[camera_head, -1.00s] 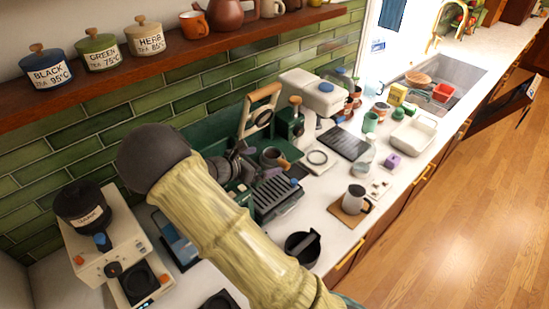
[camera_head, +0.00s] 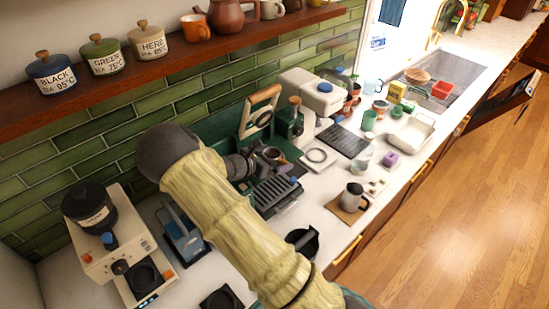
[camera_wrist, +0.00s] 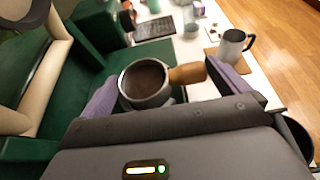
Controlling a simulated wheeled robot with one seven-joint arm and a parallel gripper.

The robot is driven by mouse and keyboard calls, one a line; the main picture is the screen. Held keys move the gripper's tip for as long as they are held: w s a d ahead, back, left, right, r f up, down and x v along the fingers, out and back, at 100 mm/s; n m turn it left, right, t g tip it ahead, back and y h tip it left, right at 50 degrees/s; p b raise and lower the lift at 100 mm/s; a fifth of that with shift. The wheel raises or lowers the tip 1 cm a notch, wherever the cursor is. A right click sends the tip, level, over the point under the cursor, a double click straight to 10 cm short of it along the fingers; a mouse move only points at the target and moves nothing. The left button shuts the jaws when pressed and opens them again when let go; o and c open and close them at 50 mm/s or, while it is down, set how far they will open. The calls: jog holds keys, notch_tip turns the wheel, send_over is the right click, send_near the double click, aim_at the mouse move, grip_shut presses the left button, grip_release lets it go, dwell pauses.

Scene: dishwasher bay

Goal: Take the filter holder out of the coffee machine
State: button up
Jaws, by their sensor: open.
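The filter holder (camera_wrist: 146,82) is a round metal basket with dark brown contents and a wooden handle pointing right in the wrist view. It also shows in the head view (camera_head: 271,154), partly behind my gripper. The green coffee machine (camera_wrist: 85,28) is behind and to the left of it; in the head view, my arm hides much of the machine (camera_head: 220,127). My gripper (camera_wrist: 167,92) is open, its purple fingers apart, one on the basket side and one past the handle's end. I cannot tell whether either finger touches it.
A pitcher (camera_head: 353,195) stands on a wooden board to the right. A grinder (camera_head: 107,245) stands at the left. A dark container (camera_head: 302,243) sits near the counter's front edge. A scale (camera_head: 317,157) and dishes lie farther along the counter.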

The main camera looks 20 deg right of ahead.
jog(key=c, duration=0.6)
jog(key=shift+c, duration=0.3)
jog(key=shift+r, duration=0.15)
jog(key=shift+r+b, duration=0.8)
jog(key=shift+a+r+b, duration=0.4)
jog(key=shift+r+b, duration=0.25)
jog(key=s+a+b, duration=0.2)
jog(key=a, duration=0.3)
jog(key=s+a+b, duration=0.2)
jog(key=a, duration=0.3)
jog(key=s+a+b, duration=0.1)
jog(key=s+a, duration=0.1)
jog(key=a, duration=0.2)
jog(key=shift+s+a+r+b, duration=0.1)
jog(key=shift+s+a+b, duration=0.05)
jog(key=shift+a+b, duration=0.25)
jog(key=shift+s+a+r, duration=0.1)
jog(key=shift+s+a, duration=0.15)
jog(key=shift+a, duration=0.3)
